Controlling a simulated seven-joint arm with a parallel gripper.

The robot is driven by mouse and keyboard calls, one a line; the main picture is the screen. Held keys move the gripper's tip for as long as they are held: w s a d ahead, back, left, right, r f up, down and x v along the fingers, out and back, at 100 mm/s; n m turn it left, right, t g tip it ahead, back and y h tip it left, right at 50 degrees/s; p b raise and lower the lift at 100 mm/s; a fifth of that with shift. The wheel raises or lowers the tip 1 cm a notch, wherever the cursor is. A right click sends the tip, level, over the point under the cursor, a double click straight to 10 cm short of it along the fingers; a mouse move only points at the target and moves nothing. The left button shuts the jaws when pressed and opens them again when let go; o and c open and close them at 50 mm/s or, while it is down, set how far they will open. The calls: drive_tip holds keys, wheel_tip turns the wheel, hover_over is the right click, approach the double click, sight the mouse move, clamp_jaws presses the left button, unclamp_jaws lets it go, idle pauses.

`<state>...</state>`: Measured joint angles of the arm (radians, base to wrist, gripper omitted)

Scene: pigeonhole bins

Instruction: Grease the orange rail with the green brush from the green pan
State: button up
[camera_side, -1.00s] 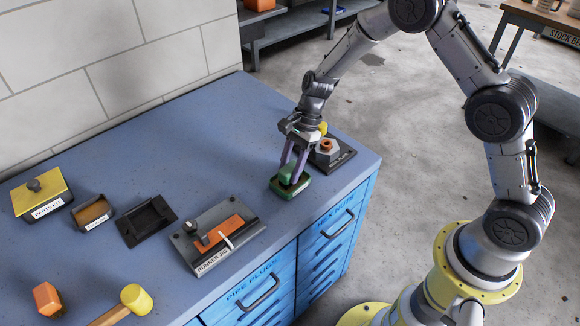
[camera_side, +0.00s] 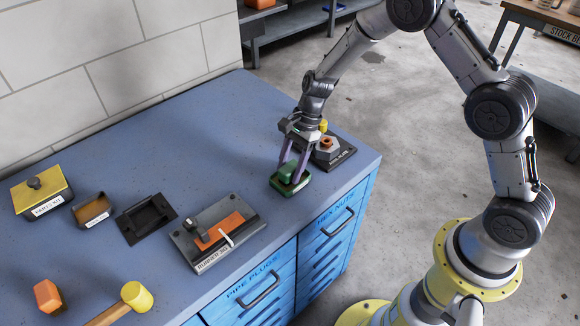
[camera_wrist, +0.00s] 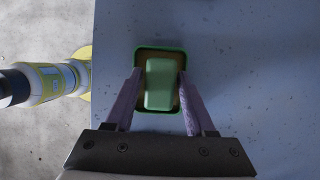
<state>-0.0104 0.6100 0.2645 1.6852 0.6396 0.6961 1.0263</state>
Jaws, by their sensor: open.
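The green brush (camera_side: 287,171) is a block in the green pan (camera_side: 291,191) near the right end of the bench. My gripper (camera_side: 290,174) points down with its fingers on either side of the brush. In the wrist view my gripper (camera_wrist: 160,79) is open, with the brush (camera_wrist: 160,86) between the fingers and the pan rim (camera_wrist: 160,49) around it. Whether a finger touches the brush is hard to tell. The orange rail (camera_side: 219,230) lies in a grey fixture (camera_side: 190,243) labelled RUNNER, left of the pan, with a white lever beside it.
A dark base with a hex nut (camera_side: 327,146) stands close behind the gripper. A black tray (camera_side: 146,218), a small open bin (camera_side: 92,212) and a yellow-lidded box (camera_side: 41,190) lie left. A yellow-headed mallet (camera_side: 136,297) and an orange block (camera_side: 47,296) are in front. The bench's back middle is clear.

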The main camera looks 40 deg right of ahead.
sight(290, 167)
drive_tip(key=shift+r, duration=0.2)
idle(0.7)
clamp_jaws()
drive_tip(key=shift+f, duration=0.1)
idle(0.9)
drive_tip(key=shift+r, duration=3.6)
